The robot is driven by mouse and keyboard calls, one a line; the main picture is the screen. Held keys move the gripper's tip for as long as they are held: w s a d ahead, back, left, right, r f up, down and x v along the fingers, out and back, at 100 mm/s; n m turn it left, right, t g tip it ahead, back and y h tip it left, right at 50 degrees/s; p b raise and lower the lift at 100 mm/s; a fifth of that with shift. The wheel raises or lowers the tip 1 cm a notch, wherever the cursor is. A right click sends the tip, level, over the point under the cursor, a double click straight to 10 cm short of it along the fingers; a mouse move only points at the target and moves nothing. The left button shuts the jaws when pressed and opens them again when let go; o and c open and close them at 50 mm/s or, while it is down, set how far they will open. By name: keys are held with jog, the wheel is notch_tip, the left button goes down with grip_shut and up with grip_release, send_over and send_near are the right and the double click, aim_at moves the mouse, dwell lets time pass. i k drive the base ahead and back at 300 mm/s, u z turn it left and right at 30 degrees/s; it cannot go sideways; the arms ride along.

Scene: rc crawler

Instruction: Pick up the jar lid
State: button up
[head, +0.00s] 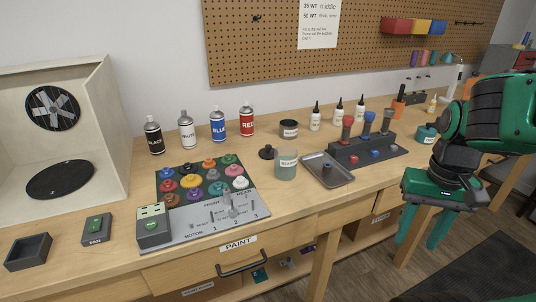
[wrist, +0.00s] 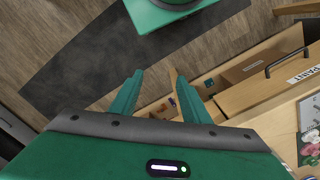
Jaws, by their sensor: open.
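The likely jar lid (head: 267,152) is a small black disc with a knob, lying on the wooden table just left of and behind a greenish glass jar (head: 286,165). A second, dark labelled jar (head: 289,129) stands behind it. My gripper (head: 420,236) is green, open and empty. It hangs fingers-down in front of the table's edge at the right, far from the lid. In the wrist view my gripper (wrist: 155,74) has its two fingers apart over the floor and drawers; the lid is not in that view.
A grey tray (head: 327,172) and a dark rack with coloured knobs (head: 366,149) stand right of the jar. A paint palette board (head: 200,195) lies left. Spray cans (head: 218,124) and white bottles (head: 315,117) stand behind. An open drawer (wrist: 262,72) shows below the table.

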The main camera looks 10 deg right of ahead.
aim_at(267, 153)
jog(key=k, duration=0.6)
jog(key=z, duration=0.35)
jog(key=i, duration=1.45)
jog(key=u, duration=0.65)
